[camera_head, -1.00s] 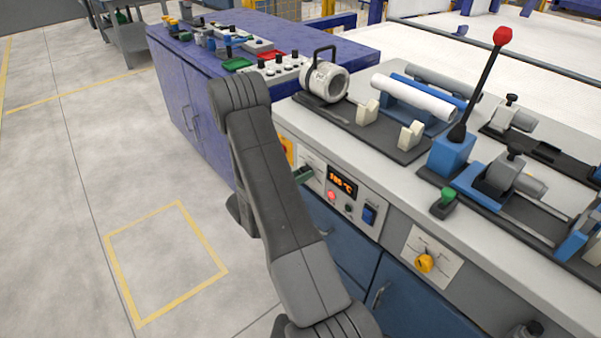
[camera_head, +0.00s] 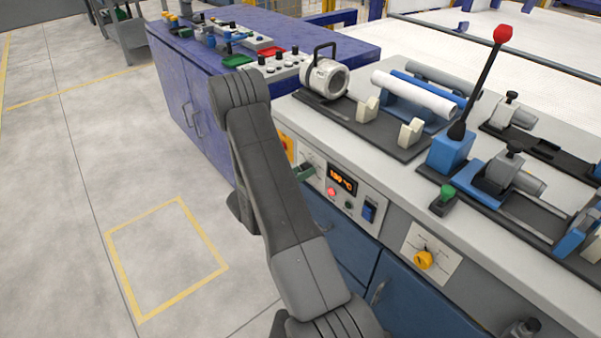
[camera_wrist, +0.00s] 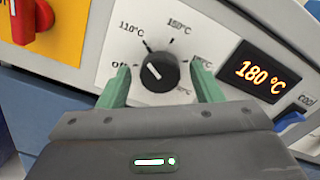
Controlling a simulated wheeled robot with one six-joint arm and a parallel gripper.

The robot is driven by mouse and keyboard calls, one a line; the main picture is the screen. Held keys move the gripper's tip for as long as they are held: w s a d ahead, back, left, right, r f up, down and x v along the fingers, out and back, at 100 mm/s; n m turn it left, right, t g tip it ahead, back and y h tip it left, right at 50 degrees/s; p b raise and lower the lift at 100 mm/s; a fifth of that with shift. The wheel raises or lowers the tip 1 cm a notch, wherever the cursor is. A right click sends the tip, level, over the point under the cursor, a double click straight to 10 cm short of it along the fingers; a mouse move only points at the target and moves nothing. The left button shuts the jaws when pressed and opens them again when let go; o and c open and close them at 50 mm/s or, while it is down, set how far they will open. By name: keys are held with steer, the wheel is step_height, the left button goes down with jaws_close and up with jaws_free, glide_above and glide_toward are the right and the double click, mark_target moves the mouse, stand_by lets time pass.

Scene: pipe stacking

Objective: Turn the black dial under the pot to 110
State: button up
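The black dial (camera_wrist: 157,73), with a white mark on its face, sits on a pale plate with temperature labels including Off, 110°C and 150°C. The mark lies toward the upper left of the knob, on the 110°C side. My gripper (camera_wrist: 160,67) is open, its green fingers on either side of the dial with visible gaps. In the head view my gripper (camera_head: 304,173) is at the panel and largely covers the dial. The orange display (camera_wrist: 262,76) reads 180 °C. A pale cylindrical heater-like unit (camera_head: 318,82) with a black handle stands on the bench above.
A red switch on a yellow plate (camera_wrist: 50,30) is left of the dial. A blue switch (camera_wrist: 290,120) is right, below the display. A separate yellow knob (camera_head: 423,260) is further right on the bench front. The floor at left is clear.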

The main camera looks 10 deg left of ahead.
steer(key=v, duration=1.3)
steer(key=shift+s+a, duration=0.25)
steer(key=shift+s, duration=0.05)
steer(key=x, duration=1.4)
steer(key=shift+s, duration=0.1)
steer(key=v, duration=1.4)
steer(key=w+d+m+b, duration=0.2)
steer(key=w+d+m, duration=0.1)
steer(key=m, duration=0.2)
steer(key=w+d+m+b, duration=0.2)
steer(key=w+m, duration=0.2)
steer(key=m, duration=0.1)
steer(key=w+d+m+b, duration=0.3)
steer(key=w+m, duration=0.1)
steer(key=m, duration=0.2)
steer(key=shift+d, duration=0.3)
stand_by(0.7)
